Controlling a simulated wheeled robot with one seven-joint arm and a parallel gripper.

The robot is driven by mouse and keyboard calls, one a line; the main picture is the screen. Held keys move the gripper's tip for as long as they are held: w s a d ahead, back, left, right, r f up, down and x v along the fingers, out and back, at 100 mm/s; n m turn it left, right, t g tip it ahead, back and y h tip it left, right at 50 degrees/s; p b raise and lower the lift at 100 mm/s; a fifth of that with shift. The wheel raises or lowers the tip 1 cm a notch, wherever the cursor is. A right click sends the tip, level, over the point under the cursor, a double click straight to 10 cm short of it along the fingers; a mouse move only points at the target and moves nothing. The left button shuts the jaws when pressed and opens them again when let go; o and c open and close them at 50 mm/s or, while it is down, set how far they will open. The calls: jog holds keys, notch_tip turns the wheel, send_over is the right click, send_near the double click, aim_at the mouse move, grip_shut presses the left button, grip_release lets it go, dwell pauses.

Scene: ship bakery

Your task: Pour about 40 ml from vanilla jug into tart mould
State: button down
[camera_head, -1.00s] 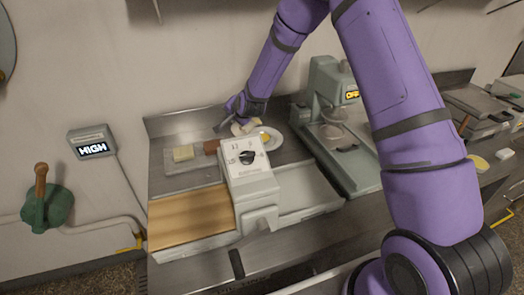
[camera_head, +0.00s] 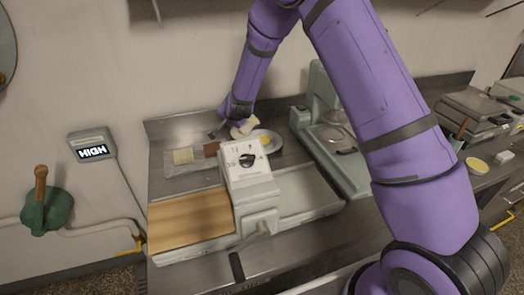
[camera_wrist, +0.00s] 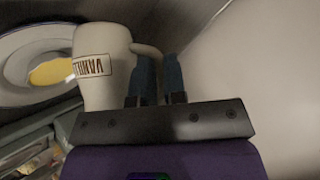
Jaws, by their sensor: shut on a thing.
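The vanilla jug (camera_wrist: 103,75) is cream white, with a label reading VANILLA that shows upside down in the wrist view. My gripper (camera_wrist: 158,75) is shut on its handle. In the head view the jug (camera_head: 244,127) is small and partly hidden by my gripper (camera_head: 228,124); it looks tilted toward the right. The jug is beside and partly over a white plate (camera_head: 273,149). Something yellow lies on the plate, which also shows in the wrist view (camera_wrist: 16,92). I cannot tell for sure whether this yellow thing is the tart mould. No stream is visible.
A clear tray (camera_head: 178,168) with a pale block (camera_head: 183,155) and a brown block (camera_head: 211,149) lies left of the plate. A white machine with a wooden board (camera_head: 190,219) stands in front. A grey-green machine (camera_head: 320,95) stands to the right.

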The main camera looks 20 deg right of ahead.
jog(key=shift+a, duration=0.2)
jog(key=a+f+n+h+b, duration=0.1)
jog(key=w+a+g+h+b, duration=0.1)
jog(key=a+b, duration=0.1)
jog(key=shift+w+f+n, duration=0.1)
jog(key=shift+f+n, duration=0.3)
jog(key=shift+w+a+f+n+h+b, duration=0.2)
jog(key=shift+a+f+n+h+b, duration=0.15)
jog(key=shift+a+h+b, duration=0.35)
jog(key=shift+w+a+f+n+g+h+b, duration=0.2)
jog(key=shift+a+f+n+g+h+b, duration=0.25)
jog(key=shift+f+h+b, duration=0.25)
dwell(0.4)
dwell(0.7)
